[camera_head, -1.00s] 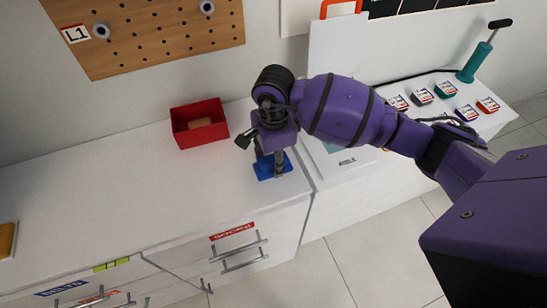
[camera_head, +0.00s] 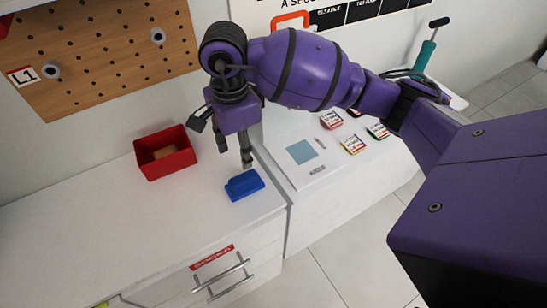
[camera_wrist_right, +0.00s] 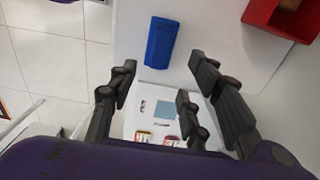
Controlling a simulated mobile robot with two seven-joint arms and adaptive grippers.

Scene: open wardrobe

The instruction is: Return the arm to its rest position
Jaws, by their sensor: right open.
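My right arm, purple, comes in from the right in the head view. Its gripper (camera_head: 222,143) is open and empty above the white counter, over and behind a blue block (camera_head: 244,184). The blue block lies on the counter near its front right corner. In the right wrist view the spread dark fingers (camera_wrist_right: 160,88) have nothing between them, and the blue block (camera_wrist_right: 162,42) lies beyond the fingertips, apart from them. My left gripper is not in view.
A red bin (camera_head: 165,152) with a brown block inside stands at the back of the white counter (camera_head: 130,225). A lower white surface to the right holds a panel with a blue-grey square (camera_head: 302,152), several small labelled packs and a teal-handled tool (camera_head: 427,50). A pegboard (camera_head: 100,50) hangs behind.

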